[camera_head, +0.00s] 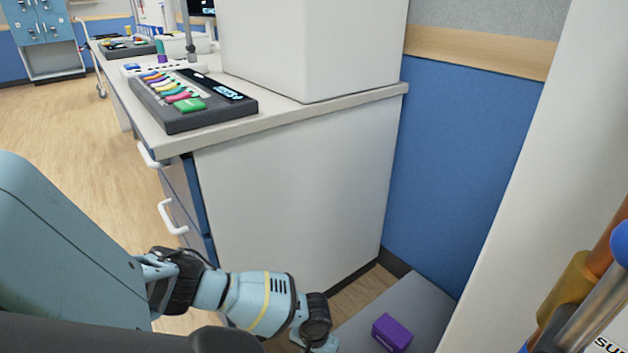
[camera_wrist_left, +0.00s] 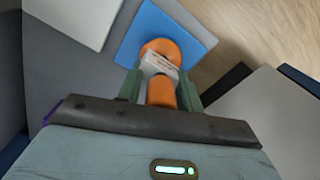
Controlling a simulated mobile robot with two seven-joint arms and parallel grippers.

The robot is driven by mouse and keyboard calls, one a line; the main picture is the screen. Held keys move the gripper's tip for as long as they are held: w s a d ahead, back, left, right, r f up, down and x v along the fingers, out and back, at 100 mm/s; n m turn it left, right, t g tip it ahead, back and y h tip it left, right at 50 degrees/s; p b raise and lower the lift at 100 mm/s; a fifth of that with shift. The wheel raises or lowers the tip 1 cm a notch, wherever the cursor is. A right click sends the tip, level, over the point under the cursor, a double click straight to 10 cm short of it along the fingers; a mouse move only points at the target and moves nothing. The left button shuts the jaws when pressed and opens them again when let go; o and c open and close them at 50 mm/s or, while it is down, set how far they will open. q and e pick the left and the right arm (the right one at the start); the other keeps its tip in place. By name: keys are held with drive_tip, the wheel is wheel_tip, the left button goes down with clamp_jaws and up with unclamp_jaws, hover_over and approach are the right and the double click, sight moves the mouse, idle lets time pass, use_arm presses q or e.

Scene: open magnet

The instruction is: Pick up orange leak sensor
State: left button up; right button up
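The orange leak sensor (camera_wrist_left: 162,48), orange with a white label band, shows in the left wrist view, over or on a blue square (camera_wrist_left: 200,40). My left gripper (camera_wrist_left: 159,80) has its two green fingers on either side of the sensor, close to the white band. I cannot tell whether the fingers press on it or whether it rests on the blue square. In the head view my left arm reaches down beside the cabinet, and its fingers and the sensor are out of sight. My right gripper is not in view.
A white cabinet (camera_head: 290,200) with a worktop stands beside my left arm. A purple box (camera_head: 392,333) sits on a low grey surface (camera_head: 425,305) near the blue wall. A dark tray of coloured items (camera_head: 170,115) lies on the worktop. Orange and blue cylinders (camera_head: 575,285) stand at far right.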

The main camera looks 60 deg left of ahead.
use_arm(q)
clamp_jaws()
drive_tip(key=shift+r, duration=0.15)
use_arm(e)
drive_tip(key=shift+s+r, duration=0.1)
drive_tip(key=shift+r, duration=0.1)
use_arm(q)
drive_tip(key=shift+r+p, duration=0.55)
drive_tip(key=shift+r, duration=0.05)
wheel_tip(320, 180, up, 2)
drive_tip(key=shift+r+p, duration=0.1)
drive_tip(key=shift+p, duration=0.65)
drive_tip(key=shift+s+a+r+p, duration=0.15)
drive_tip(key=shift+s+p, duration=0.2)
drive_tip(key=shift+s, duration=0.2)
drive_tip(key=s+a+p, duration=0.2)
drive_tip(key=s, duration=0.5)
drive_tip(key=s+a+r+p, duration=0.1)
drive_tip(key=s+a+p, duration=0.2)
drive_tip(key=s, duration=0.4)
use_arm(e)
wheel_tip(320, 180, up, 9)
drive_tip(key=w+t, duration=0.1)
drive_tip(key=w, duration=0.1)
